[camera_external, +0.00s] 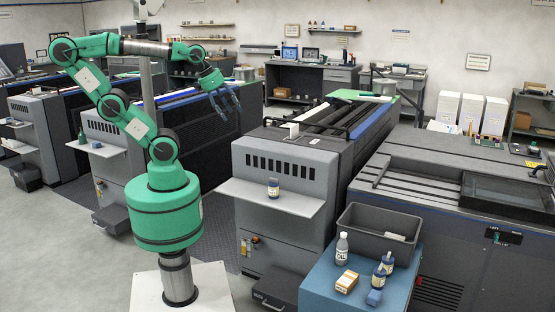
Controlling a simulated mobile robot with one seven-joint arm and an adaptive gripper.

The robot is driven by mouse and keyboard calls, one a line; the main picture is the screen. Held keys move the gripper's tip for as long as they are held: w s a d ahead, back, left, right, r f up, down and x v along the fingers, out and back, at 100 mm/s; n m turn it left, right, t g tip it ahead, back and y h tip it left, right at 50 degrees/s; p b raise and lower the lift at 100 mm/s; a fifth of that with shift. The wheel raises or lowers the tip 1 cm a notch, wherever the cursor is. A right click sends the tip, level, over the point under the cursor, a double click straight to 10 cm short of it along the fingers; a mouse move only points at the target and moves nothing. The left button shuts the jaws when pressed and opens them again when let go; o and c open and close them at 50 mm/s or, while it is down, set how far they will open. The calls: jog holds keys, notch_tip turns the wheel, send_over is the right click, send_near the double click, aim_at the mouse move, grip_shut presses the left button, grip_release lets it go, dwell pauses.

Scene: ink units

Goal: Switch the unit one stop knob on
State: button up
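My green arm stands on a pale base at the left. My gripper (228,102) hangs at the end of the arm, fingers pointing down and spread apart, with nothing seen between them. It is in front of the dark side of the middle-left machine. A small yellowish control (247,244) sits low on the front of the central grey machine (285,170). A similar small control (100,187) shows on the machine at the left (108,150). Which one is the unit one stop knob, and how it is turned, is too small to tell. My gripper is well apart from both.
A shelf (290,201) juts from the central machine with a small bottle (273,187) on it. The floor at the front left (60,265) is clear.

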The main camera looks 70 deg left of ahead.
jog(key=shift+r, duration=0.2)
jog(key=c, duration=0.8)
jog(key=shift+r, duration=0.35)
grip_shut()
jog(key=w+a+r+n, duration=0.2)
jog(key=w+a+r, duration=0.8)
jog(key=w, duration=0.2)
jog(key=w+a+r+n, duration=0.1)
jog(key=w+a, duration=0.4)
jog(key=a, duration=0.5)
jog(key=w+a+r+n, duration=0.1)
jog(key=w+a, duration=0.3)
jog(key=a, duration=0.7)
jog(key=a+f+n+h+b, duration=0.1)
jog(key=a+f+n, duration=0.15)
jog(key=a, duration=2.15)
jog(key=s+a+f+t, duration=0.1)
jog(key=s+a+f, duration=0.15)
jog(key=a, duration=0.45)
jog(key=s+a+f+n, duration=0.1)
jog(key=s+a, duration=0.3)
jog(key=a, duration=0.2)
jog(key=s+a+f+t, duration=0.1)
jog(key=s+a+f, duration=0.1)
jog(key=s+a, duration=0.35)
notch_tip(320, 180, down, 70)
jog(key=w+a, duration=0.1)
jog(key=shift+w+a, duration=0.2)
jog(key=shift+a, duration=0.15)
